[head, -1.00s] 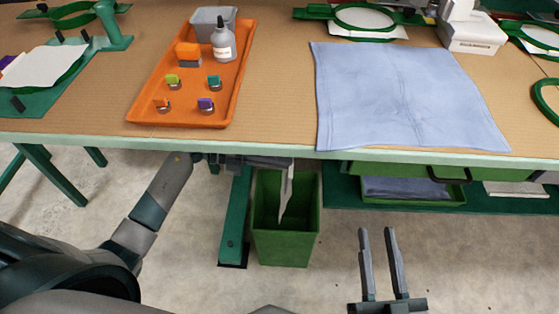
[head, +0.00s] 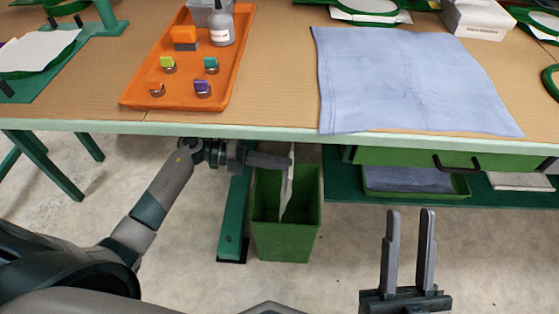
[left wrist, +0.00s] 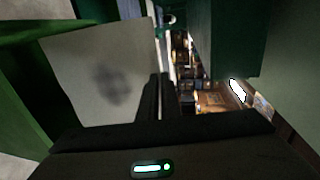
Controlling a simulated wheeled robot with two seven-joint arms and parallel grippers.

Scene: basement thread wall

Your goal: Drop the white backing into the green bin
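The white backing (head: 287,188) is a thin pale sheet hanging nearly edge-on, its lower part within the mouth of the green bin (head: 285,242). My left gripper (head: 290,160) is under the table edge, above the bin, shut on the sheet's upper part. In the left wrist view the backing (left wrist: 100,70) spreads left of the close-set fingers (left wrist: 158,98), with a dark shadow on it and green bin walls (left wrist: 18,90) around. The bin stands on the floor; its bottom is hidden. My right gripper (head: 410,225) is open and empty, right of the bin.
The table edge (head: 260,130) runs just above my left gripper. A green table leg (head: 234,215) stands close left of the bin. A green drawer (head: 400,160) and shelf are to the right. An orange tray (head: 140,92) and blue cloth (head: 410,80) lie on the table.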

